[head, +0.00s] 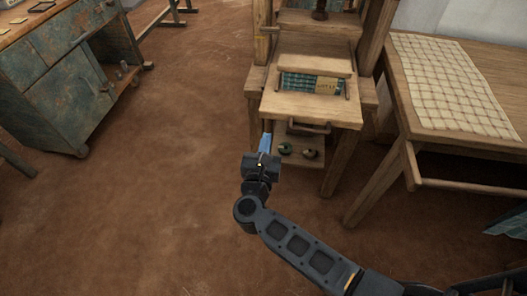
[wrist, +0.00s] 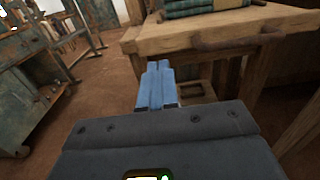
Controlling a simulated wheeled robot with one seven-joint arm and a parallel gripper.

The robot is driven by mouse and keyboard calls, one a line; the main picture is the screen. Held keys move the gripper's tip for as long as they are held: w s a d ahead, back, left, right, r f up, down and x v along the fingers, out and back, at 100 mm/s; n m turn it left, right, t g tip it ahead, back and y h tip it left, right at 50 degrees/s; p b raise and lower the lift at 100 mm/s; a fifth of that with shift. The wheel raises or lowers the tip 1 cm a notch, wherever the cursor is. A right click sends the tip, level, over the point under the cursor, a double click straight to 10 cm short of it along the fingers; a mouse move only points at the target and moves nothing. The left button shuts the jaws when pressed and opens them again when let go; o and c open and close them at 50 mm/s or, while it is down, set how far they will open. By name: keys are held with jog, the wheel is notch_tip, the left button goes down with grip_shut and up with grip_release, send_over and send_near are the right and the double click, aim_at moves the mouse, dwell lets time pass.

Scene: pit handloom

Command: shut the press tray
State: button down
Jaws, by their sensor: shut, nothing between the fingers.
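The press tray (head: 312,112) is a light wooden tray standing out from the front of a wooden press. Dark green checked cloth (head: 297,83) and a tan label (head: 327,85) show in it behind its front. A bar handle (head: 308,127) runs across its front face. The tray also shows in the wrist view (wrist: 175,40), with its handle (wrist: 240,42) to the right. My gripper (head: 267,139) has blue fingers, shut and empty. It is at the tray's front left corner, left of the handle; I cannot tell if it touches. The fingers also show in the wrist view (wrist: 159,70).
A lower shelf (head: 290,162) under the tray holds small round items. A wooden table (head: 450,50) with a checked cloth stands close on the right. A worn green cabinet (head: 55,75) stands at the left. The brown floor (head: 170,170) between is clear.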

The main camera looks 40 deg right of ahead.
aim_at(278, 86)
jog(key=x, duration=0.7)
jog(key=shift+w+d+p, duration=0.1)
jog(key=shift+d+p, duration=0.05)
jog(key=shift+p, duration=0.25)
jog(key=b+x, duration=0.9)
jog(key=x, duration=0.7)
jog(key=shift+w+d+f+b, duration=0.1)
jog(key=shift+w+b, duration=0.05)
jog(key=shift+b, duration=0.15)
jog(key=shift+x, duration=0.75)
